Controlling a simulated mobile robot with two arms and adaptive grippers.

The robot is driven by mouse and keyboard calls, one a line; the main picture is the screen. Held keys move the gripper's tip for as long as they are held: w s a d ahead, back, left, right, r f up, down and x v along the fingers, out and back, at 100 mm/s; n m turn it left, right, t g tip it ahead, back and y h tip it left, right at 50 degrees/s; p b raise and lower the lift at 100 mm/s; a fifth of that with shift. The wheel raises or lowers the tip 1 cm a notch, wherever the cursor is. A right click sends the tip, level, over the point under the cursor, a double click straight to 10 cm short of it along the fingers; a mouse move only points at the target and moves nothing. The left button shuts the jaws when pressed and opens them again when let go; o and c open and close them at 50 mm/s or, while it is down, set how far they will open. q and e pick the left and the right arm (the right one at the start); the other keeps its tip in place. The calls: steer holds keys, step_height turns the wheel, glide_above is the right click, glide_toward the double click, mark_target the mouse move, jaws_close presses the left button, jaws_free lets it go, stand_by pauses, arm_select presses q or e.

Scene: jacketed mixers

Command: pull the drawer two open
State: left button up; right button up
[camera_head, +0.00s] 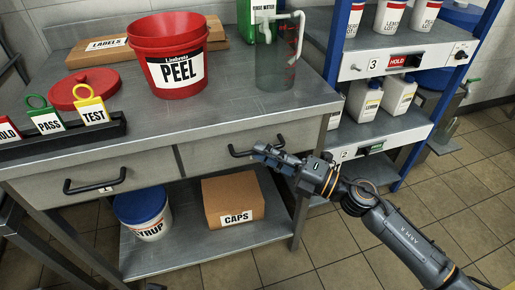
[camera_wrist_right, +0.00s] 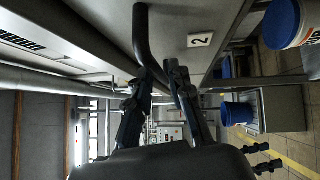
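Drawer two (camera_head: 205,153) is the right-hand grey drawer under the steel table, with its front flush with the table frame. Its black bar handle (camera_head: 238,152) also shows in the wrist view (camera_wrist_right: 141,32), beside a white label "2" (camera_wrist_right: 201,40). My right gripper (camera_head: 262,151) is at this handle. In the wrist view its two fingers (camera_wrist_right: 161,72) are drawn close together with the handle between them. The fingers hide part of the handle.
The left drawer (camera_head: 60,185) has a similar black handle and is shut. Below, a shelf (camera_head: 195,248) holds a syrup bucket (camera_head: 145,213) and a caps box (camera_head: 233,200). A blue rack (camera_head: 410,140) with bottles stands close right of my arm. The floor in front is clear.

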steer(key=shift+x, duration=1.15)
jaws_close()
